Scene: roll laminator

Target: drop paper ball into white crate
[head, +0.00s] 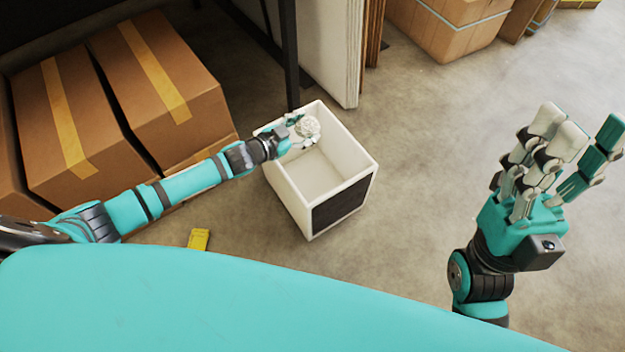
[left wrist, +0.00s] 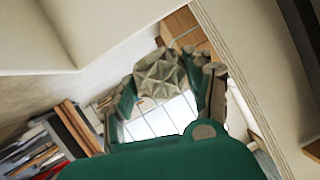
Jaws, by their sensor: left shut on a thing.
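The white crate (head: 345,188) stands open-topped on the floor in the middle of the head view, with a dark panel on its front side. The ball appears over the crate's opening near the back corner. In the left wrist view the paper ball (left wrist: 160,74) sits between the fingers (left wrist: 165,85). Pale crate walls (left wrist: 90,30) show around it. My right gripper (head: 560,140) is raised at the right with its fingers spread, open and empty.
Brown taped cardboard boxes (head: 150,80) are stacked at the left, beside my left arm. A dark post (head: 290,55) and pale upright panels (head: 335,50) stand behind the crate. A yellow object (head: 198,239) lies on the floor. Floor right of the crate is clear.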

